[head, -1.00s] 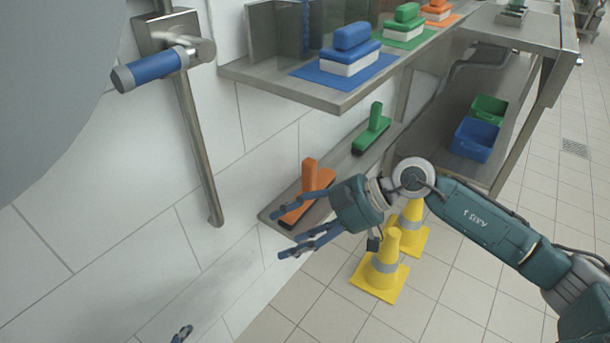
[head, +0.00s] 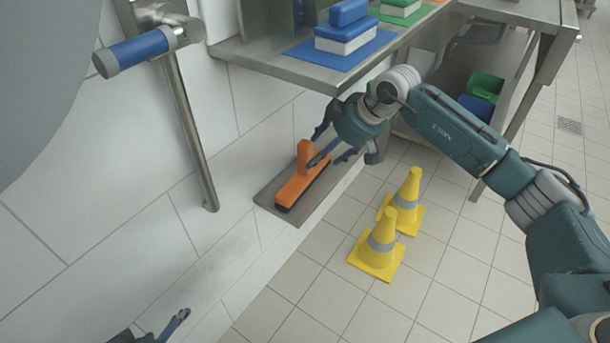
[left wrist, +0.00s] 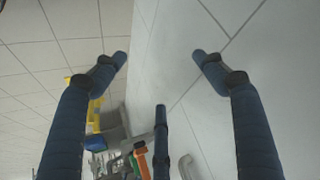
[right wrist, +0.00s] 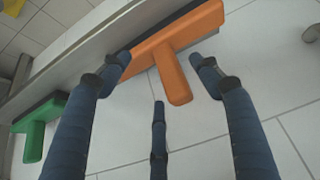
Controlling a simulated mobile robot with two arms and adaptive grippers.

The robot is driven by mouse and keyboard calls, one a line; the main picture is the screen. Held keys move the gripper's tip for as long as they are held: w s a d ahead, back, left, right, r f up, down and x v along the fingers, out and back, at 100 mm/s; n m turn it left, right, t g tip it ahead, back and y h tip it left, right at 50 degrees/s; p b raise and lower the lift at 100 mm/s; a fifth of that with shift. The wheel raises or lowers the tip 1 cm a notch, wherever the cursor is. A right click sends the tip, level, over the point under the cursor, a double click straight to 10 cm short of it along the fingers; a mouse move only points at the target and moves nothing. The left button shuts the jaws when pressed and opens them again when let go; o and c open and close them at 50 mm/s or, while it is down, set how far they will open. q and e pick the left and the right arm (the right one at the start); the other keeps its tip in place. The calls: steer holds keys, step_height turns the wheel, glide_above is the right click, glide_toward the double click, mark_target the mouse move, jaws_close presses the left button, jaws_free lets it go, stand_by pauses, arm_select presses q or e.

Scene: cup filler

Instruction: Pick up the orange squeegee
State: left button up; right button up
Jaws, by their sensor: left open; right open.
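The orange squeegee (head: 297,187) lies on a low metal wall shelf (head: 268,191) in the head view, its handle standing up from its long head. My right gripper (head: 316,150) is open right beside the squeegee's handle, partly overlapping it in the head view. In the right wrist view, the orange squeegee (right wrist: 176,75) shows with its handle between the fingertips of my open right gripper (right wrist: 160,62); I cannot tell whether they touch it. My left gripper (head: 180,322) is only partly in view at the lower left. In the left wrist view it is open and empty (left wrist: 160,58).
A green squeegee (right wrist: 36,138) stands on the same shelf in the right wrist view. A blue-handled wall fixture (head: 143,49) is at left. Two yellow cones (head: 380,245) stand on the floor.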

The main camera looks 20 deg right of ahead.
mark_target(312, 148)
steer(key=shift+w+a+b, duration=0.45)
steer(key=shift+w+a, duration=0.65)
steer(key=shift+w, duration=0.15)
steer(key=x, duration=0.3)
steer(key=shift+b, duration=0.3)
arm_select(q)
steer(key=w+d+r+t+h, duration=0.1)
steer(key=w+d+r+t, duration=0.1)
steer(key=w+r+t, duration=0.2)
steer(key=w+r, duration=0.1)
steer(key=w, duration=0.2)
steer(key=shift+d+r, duration=0.25)
steer(key=shift+r, duration=0.1)
arm_select(e)
steer(key=c, duration=1.6)
